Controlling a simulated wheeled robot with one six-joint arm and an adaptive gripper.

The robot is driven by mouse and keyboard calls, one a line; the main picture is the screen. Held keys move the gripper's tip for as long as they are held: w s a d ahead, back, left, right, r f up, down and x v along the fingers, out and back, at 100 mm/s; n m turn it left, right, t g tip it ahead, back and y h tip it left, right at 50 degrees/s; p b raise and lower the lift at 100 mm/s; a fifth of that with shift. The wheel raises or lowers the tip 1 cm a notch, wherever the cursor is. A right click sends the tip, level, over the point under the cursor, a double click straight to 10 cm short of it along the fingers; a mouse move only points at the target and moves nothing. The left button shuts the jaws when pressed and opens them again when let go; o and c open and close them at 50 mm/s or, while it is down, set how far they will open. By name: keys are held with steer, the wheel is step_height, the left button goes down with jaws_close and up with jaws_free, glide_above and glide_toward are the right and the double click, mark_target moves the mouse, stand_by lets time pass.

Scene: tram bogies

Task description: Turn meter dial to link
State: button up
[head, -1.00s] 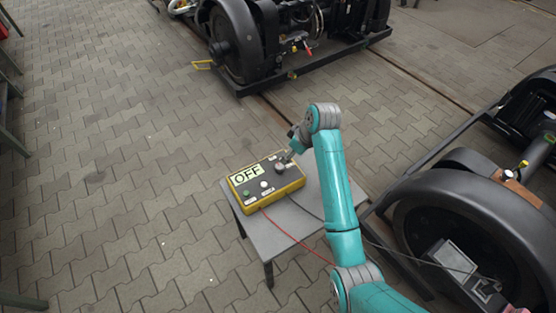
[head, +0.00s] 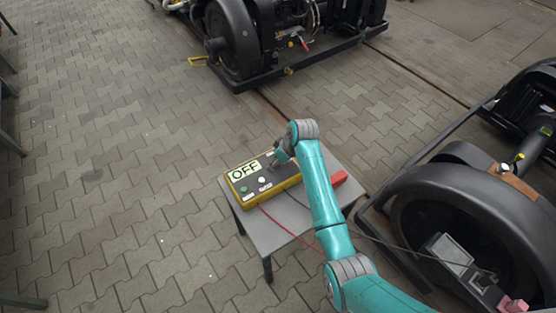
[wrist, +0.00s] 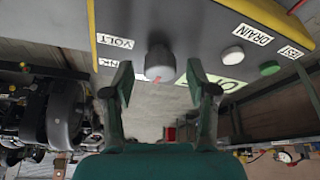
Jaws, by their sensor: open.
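The meter is a yellow box (head: 262,192) with a dark top, and its display (head: 245,171) reads OFF. A VOLT label (wrist: 116,41) is beside the dial, and a label ending in NK (wrist: 106,63) is partly hidden by a finger. My gripper (wrist: 160,83) is open, with one fingertip on each side of the dial. Gaps show between the fingertips and the dial. In the head view my gripper (head: 276,162) is low over the meter and mostly hides the dial.
The meter stands on a small grey table (head: 270,238). A red object (head: 338,179) is at its right end, and a red lead (head: 282,227) crosses it. Buttons (wrist: 233,54) are near the DRAIN label. Bogies stand behind and at right; paving at left is clear.

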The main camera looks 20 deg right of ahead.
jaws_close()
steer(key=shift+m, duration=0.3)
steer(key=m+h, duration=0.1)
steer(key=m, duration=0.2)
steer(key=shift+s+a+t, duration=0.1)
steer(key=shift+a+t, duration=0.05)
steer(key=shift+t, duration=0.15)
steer(key=m+h, duration=0.2)
steer(key=m, duration=0.3)
stand_by(0.4)
